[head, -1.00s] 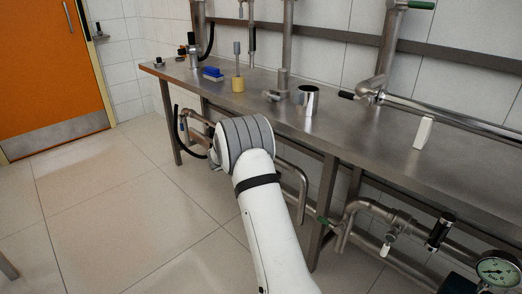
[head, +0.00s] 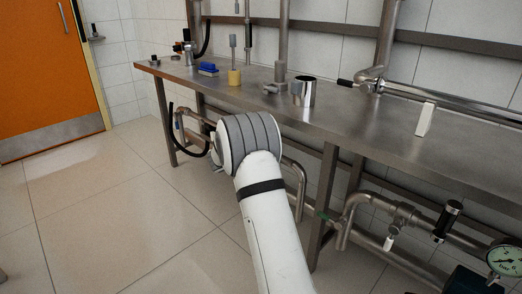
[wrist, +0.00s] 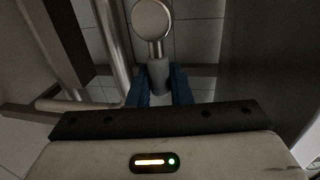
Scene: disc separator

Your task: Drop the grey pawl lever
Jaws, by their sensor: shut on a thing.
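The grey pawl lever (wrist: 159,76) is in the wrist view. It has a thick grey grip, a thin metal shank and a pale round end (wrist: 152,18). My gripper (wrist: 158,92) has blue fingers, one on each side of the grey grip, and is shut on it. In the head view my white arm hides the gripper and the lever. The arm reaches low beside the front of the steel bench (head: 400,140).
Pipes run under the bench, with a black-handled valve (head: 447,220) and a pressure gauge (head: 502,259). A metal cup (head: 304,93), a blue brush (head: 208,68) and a white block (head: 425,119) stand on top. The tiled floor at left is clear.

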